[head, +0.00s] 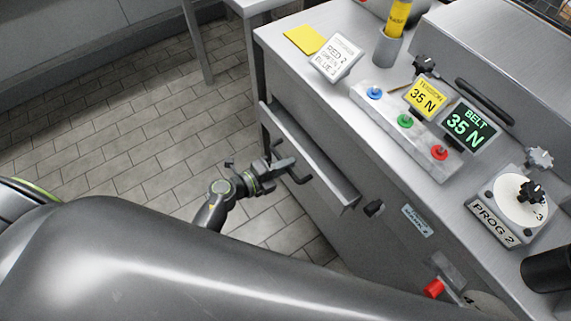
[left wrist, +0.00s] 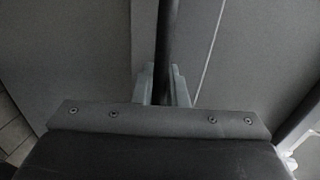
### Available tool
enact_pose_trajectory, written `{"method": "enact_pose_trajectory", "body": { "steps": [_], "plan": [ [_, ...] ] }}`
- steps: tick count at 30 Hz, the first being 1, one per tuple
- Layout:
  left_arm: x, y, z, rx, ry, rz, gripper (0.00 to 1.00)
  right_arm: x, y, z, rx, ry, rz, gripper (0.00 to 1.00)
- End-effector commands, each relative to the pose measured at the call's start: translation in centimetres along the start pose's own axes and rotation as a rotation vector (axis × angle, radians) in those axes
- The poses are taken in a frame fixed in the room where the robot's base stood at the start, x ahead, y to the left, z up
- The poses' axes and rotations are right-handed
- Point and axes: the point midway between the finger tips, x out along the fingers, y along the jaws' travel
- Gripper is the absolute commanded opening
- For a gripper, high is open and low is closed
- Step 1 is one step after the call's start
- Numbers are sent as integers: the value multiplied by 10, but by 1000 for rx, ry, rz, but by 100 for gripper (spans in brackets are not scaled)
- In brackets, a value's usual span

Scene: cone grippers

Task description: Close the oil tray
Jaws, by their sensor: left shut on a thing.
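The oil tray (head: 318,163) is a long grey tray that sticks out from the front of the steel machine cabinet. A dark bar handle (head: 300,179) is at its outer side, partly hidden by my gripper. My left gripper (head: 284,165) is at this handle and shut on it. In the left wrist view, the dark handle bar (left wrist: 164,45) runs upright between the two grey fingers (left wrist: 163,88). The inside of the tray is mostly hidden from here. My right gripper is not in view.
The cabinet top (head: 300,75) carries a panel with blue, green and red knobs, displays (head: 468,124) and a PROG 2 dial (head: 519,199). A red knob (head: 434,288) juts out low on the front. The tiled floor (head: 130,150) left of the tray is clear.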

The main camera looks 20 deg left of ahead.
Motion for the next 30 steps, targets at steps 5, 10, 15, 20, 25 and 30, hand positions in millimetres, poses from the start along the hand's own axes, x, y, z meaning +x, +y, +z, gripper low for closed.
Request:
{"method": "enact_pose_trajectory", "body": {
  "steps": [5,10,15,20,25,30],
  "plan": [
    [24,-6,0,-2,0,-1,0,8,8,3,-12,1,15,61],
    [42,-9,0,0,-1,1,0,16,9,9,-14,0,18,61],
    [45,-9,0,1,-1,0,0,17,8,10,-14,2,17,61],
    [45,-10,0,1,-1,-1,15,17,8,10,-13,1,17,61],
    [45,-10,0,0,-1,-1,30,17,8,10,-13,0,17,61],
    [44,-10,0,0,-1,-1,30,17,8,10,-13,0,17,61]
  ]
}}
